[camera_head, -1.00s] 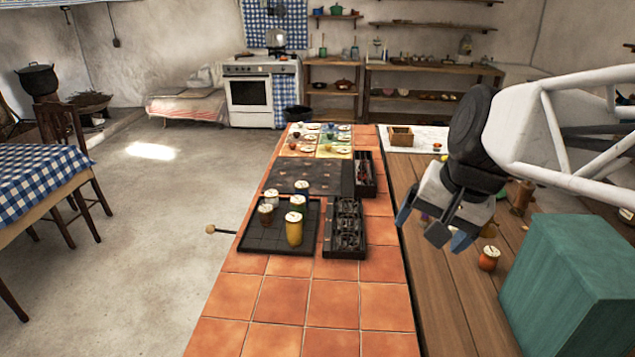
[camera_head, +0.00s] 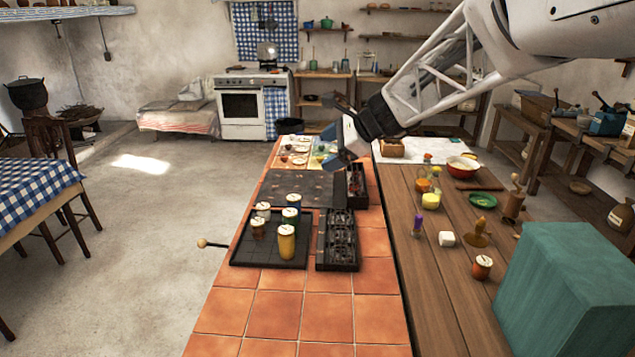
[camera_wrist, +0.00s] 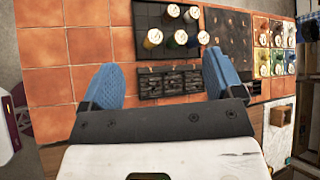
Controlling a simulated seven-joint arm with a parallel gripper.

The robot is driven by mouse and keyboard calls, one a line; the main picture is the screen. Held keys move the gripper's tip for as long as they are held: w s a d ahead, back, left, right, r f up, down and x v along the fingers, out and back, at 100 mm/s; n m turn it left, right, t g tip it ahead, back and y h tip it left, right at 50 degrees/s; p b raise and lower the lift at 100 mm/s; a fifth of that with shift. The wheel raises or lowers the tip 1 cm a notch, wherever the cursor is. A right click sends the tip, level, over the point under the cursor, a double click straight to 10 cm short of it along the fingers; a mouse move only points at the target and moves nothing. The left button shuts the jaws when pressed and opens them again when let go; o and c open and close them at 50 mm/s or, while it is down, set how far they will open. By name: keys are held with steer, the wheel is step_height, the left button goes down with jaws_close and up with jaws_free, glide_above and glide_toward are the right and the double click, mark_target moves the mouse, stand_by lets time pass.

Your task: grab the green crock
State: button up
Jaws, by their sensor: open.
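The green crock (camera_head: 291,219) stands upright with a pale lid on a black tray (camera_head: 247,251). It is in the middle of the tray's right row, between a yellow crock (camera_head: 286,243) in front and a bluish-looking crock (camera_head: 295,201) behind. In the wrist view the green crock (camera_wrist: 181,37) is near the top, beyond my fingertips. My gripper (camera_head: 343,143) is open and empty above the tiled counter, behind and to the right of the crocks. In the wrist view my gripper (camera_wrist: 161,75) shows both blue fingers spread wide.
A brown crock (camera_head: 258,229) and a greyish crock (camera_head: 263,210) share the tray. A black compartment box (camera_head: 338,243) lies close to its right. A teal block (camera_head: 565,285) stands on the wooden counter at right. The near tiles (camera_head: 255,315) are clear.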

steer(key=w+a+f+m+t+y, duration=0.1)
steer(key=w+a+f+m, duration=0.15)
steer(key=w, duration=0.45)
steer(key=w+a+f+m+t+y, duration=0.15)
steer(key=w+a+m, duration=0.25)
steer(key=w, duration=0.4)
steer(key=m, duration=0.1)
glide_toward(297, 220)
steer(key=x, duration=0.5)
steer(key=shift+d, duration=0.1)
steer(key=shift+g, duration=0.25)
steer(key=shift+x, duration=1.35)
steer(key=shift+x, duration=2.6)
steer(key=shift+r, duration=0.15)
